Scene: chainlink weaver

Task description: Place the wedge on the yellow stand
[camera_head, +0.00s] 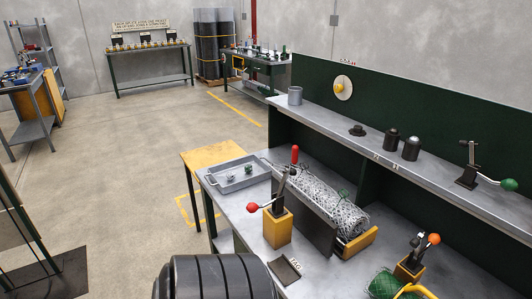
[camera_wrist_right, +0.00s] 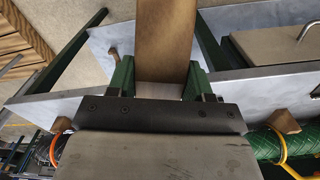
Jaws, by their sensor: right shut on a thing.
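In the right wrist view my right gripper (camera_wrist_right: 158,88) is shut on a brown, flat-faced block, which I take to be the wedge (camera_wrist_right: 165,38). The block sits between the two green fingers and reaches up past the top of the picture. Its far end is out of view. The yellow-topped stand (camera_head: 208,156) with dark legs is in the head view, at the left end of the grey workbench. Its visible top is bare. Neither gripper shows in the head view.
On the workbench are a grey tray (camera_head: 238,173), a wire-mesh roll (camera_head: 320,197), a red-knobbed lever on a yellow block (camera_head: 277,228) and an orange-knobbed lever (camera_head: 417,254). A green roll (camera_wrist_right: 245,145) and small wooden chocks (camera_wrist_right: 285,119) show near the right gripper. Floor left of the stand is open.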

